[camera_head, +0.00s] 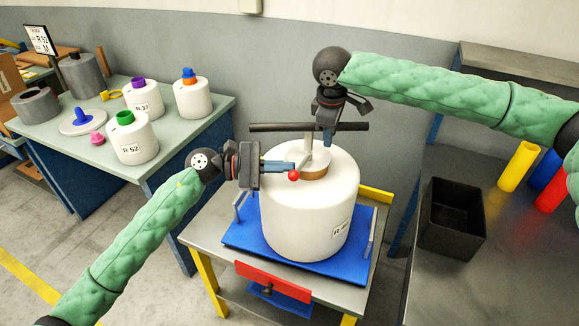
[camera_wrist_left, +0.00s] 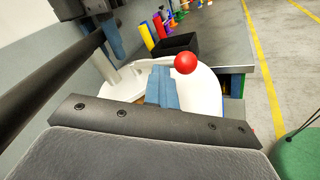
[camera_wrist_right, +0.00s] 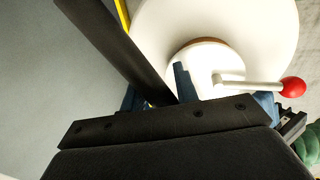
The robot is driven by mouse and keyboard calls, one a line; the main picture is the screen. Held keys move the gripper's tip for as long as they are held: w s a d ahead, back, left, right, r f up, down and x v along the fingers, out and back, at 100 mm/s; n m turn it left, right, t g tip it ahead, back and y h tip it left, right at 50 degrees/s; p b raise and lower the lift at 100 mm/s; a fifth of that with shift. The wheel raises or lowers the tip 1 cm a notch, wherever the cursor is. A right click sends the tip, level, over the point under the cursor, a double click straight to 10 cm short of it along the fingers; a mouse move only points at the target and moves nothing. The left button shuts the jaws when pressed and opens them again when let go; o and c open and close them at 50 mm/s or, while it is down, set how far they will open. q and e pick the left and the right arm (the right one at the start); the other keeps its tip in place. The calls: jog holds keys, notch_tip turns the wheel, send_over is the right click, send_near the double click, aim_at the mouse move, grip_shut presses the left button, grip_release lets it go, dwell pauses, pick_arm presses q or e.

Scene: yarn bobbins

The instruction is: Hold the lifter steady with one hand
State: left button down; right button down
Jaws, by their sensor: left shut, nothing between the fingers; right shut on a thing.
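The lifter's dark crossbar (camera_head: 272,127) stands above a large white bobbin (camera_head: 300,215), and its pale stem goes down to the brown core at the bobbin's top. Its pale lever with a red ball (camera_head: 294,175) points left. My right gripper (camera_head: 327,133) is shut on the lifter's crossbar, near its middle. The bar also crosses the right wrist view (camera_wrist_right: 115,45). My left gripper (camera_head: 288,166) is shut and empty, with its blue fingers close to the red ball. In the left wrist view, the ball (camera_wrist_left: 185,63) is just right of the fingers. I cannot tell whether they touch.
The bobbin stands on a blue plate (camera_head: 237,236) on a metal cart (camera_head: 205,232). A table (camera_head: 180,122) at the left holds several smaller bobbins. A black bin (camera_head: 452,218) and coloured cylinders (camera_head: 519,166) stand on the right bench. Floor is clear at the lower left.

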aim_at(292, 172)
pick_arm(q)
jog(key=shift+s+d+r, duration=0.1)
jog(key=shift+s+d, duration=0.95)
jog(key=shift+s, duration=0.1)
pick_arm(e)
jog(key=shift+w, duration=0.1)
dwell(1.3)
pick_arm(q)
jog(key=shift+w+a, duration=0.1)
pick_arm(e)
jog(key=shift+r, duration=0.1)
dwell(0.3)
pick_arm(q)
jog(key=shift+w+a, duration=0.55)
jog(key=shift+w, duration=0.15)
jog(key=shift+w+a+f, duration=0.15)
jog(key=shift+w+a, duration=0.6)
jog(key=shift+w+a+f, duration=0.1)
jog(key=shift+w+a, duration=0.6)
jog(key=shift+a, duration=0.05)
jog(key=shift+w, duration=0.1)
jog(key=shift+w+a+f, duration=0.15)
jog(key=shift+w+a, duration=0.7)
jog(key=shift+a, duration=0.05)
jog(key=shift+w+a+f, duration=0.15)
jog(key=shift+w+a, duration=0.7)
pick_arm(e)
jog(key=c, duration=1.1)
grip_release()
